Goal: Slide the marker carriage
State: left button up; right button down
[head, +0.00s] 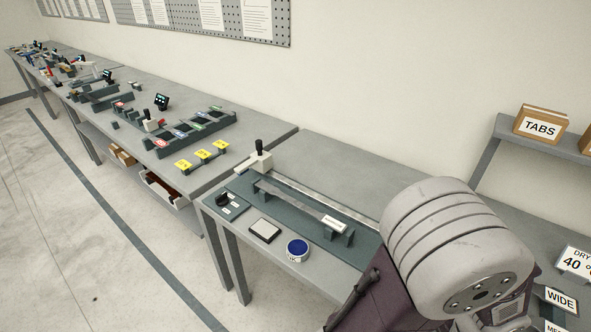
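A white carriage block (258,161) with an upright black knob (259,146) stands at the left end of a pale straight rail (310,195). I take this block to be the marker carriage. The rail runs right until my arm hides its far end. A grey bar (287,202) with a white label (334,223) near its right end lies along the near side of the rail on dark supports. All of this is on a dark green base plate (262,208). Neither of my grippers shows in the head view.
My large grey arm link covers the bench's right part. In front of the rail are a small black device (224,199), a framed pad (264,230) and a round blue-topped tin (297,249). Yellow tags (202,155) stand on the bench to the left. A TABS box (540,124) sits on a shelf.

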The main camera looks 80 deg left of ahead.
aim_at(260, 161)
jog(key=u, duration=3.25)
